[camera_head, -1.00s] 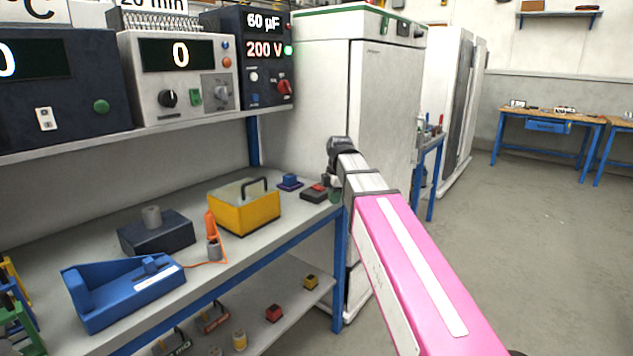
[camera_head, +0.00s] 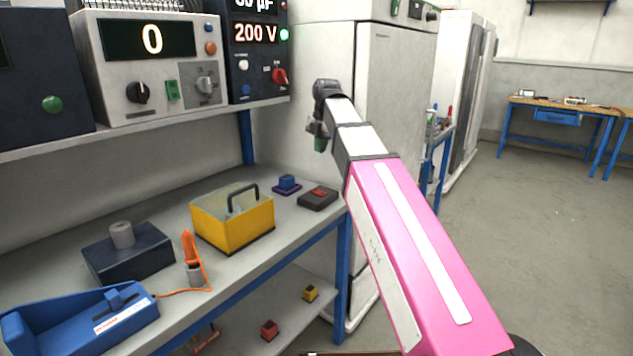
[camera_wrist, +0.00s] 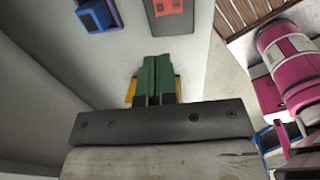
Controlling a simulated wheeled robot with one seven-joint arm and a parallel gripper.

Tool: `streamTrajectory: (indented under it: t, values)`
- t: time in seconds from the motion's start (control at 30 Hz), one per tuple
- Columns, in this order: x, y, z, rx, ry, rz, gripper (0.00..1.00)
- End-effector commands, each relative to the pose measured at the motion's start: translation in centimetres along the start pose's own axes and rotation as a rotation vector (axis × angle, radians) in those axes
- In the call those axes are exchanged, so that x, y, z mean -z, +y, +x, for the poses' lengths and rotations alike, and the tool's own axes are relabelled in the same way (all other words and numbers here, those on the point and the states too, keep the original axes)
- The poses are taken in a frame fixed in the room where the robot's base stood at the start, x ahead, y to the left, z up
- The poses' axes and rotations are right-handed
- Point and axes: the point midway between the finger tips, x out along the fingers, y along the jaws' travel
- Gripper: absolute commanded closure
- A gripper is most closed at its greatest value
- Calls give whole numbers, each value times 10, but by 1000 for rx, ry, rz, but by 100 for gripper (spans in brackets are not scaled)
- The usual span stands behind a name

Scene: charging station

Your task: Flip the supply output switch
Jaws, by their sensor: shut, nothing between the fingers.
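A pale supply unit (camera_head: 155,65) with a display reading 0 stands on the upper shelf. Its front has a black knob (camera_head: 138,92), a small green switch (camera_head: 172,90) and a grey rotary control (camera_head: 205,86). I cannot tell from labels which one is the output switch. My gripper (camera_head: 320,143) is raised above the bench's right end, right of and lower than the supply unit, apart from it. In the wrist view its green fingers (camera_wrist: 157,62) are together and empty.
A dark unit (camera_head: 257,70) reading 200 V stands right of the supply. Below, the bench holds a yellow box (camera_head: 232,225), a black box with a red top (camera_head: 318,199), a blue block (camera_head: 288,183) and a blue device (camera_head: 85,318). A tall pale cabinet (camera_head: 395,90) stands behind my arm.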

Motion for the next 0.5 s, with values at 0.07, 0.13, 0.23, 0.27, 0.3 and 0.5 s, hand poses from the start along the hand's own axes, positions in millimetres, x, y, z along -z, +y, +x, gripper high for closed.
streamTrajectory:
  t: [0.07, 0.13, 0.23, 0.27, 0.3, 0.5]
  values:
    - [0, 0, 0, 0, 0, 0, 100]
    - [0, 0, 0, 0, 0, 1, 100]
    - [0, 0, 1, 0, 0, 2, 100]
    - [0, 0, 2, 0, 0, 2, 100]
    - [0, 0, 3, 0, 0, 2, 100]
    - [0, -1, 24, 2, 1, 2, 100]
